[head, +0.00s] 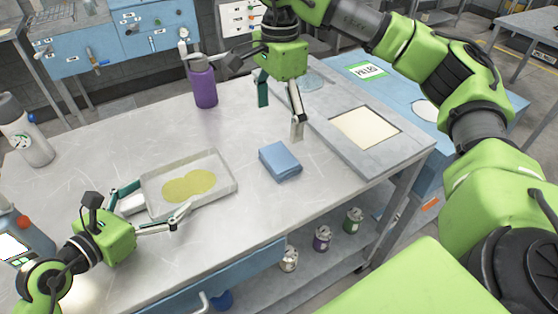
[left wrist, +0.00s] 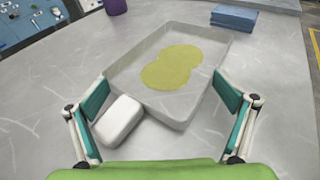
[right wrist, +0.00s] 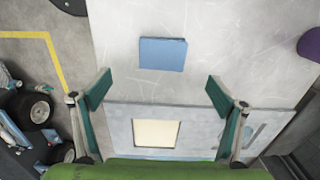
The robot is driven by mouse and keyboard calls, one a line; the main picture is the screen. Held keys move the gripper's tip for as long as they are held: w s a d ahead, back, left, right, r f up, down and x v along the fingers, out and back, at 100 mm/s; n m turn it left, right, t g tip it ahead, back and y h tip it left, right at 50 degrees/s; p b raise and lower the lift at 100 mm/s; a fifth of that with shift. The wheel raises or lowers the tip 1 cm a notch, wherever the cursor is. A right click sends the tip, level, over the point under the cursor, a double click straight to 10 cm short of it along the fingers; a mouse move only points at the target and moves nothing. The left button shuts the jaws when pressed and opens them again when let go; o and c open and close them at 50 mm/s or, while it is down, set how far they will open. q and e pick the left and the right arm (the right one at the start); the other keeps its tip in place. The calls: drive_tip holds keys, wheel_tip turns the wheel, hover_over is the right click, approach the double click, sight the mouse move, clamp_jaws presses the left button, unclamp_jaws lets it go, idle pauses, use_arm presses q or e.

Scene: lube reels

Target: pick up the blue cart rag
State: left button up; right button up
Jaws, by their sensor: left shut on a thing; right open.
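The blue cart rag (head: 280,162) lies folded on the grey table (head: 330,205). It also shows at the top of the left wrist view (left wrist: 234,17) and ahead of the fingers in the right wrist view (right wrist: 162,54). My right gripper (head: 280,114) is open and empty above the table, behind the rag and apart from it. A white block (left wrist: 118,121) lies between the left finger and the tray.
Yellow liquid (head: 190,186) lies in the tray. A purple bottle (head: 203,85) stands behind, and a white bottle (head: 26,132) at far left. A grey panel with a cream square (head: 366,129) lies right of the rag. The table around the rag is clear.

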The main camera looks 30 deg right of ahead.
hover_over(279, 157)
drive_tip(key=f, duration=0.5)
drive_tip(key=shift+s+f, duration=0.2)
drive_tip(key=shift+w+f, duration=0.15)
drive_tip(key=shift+f, duration=3.1)
drive_tip(key=c, duration=1.2)
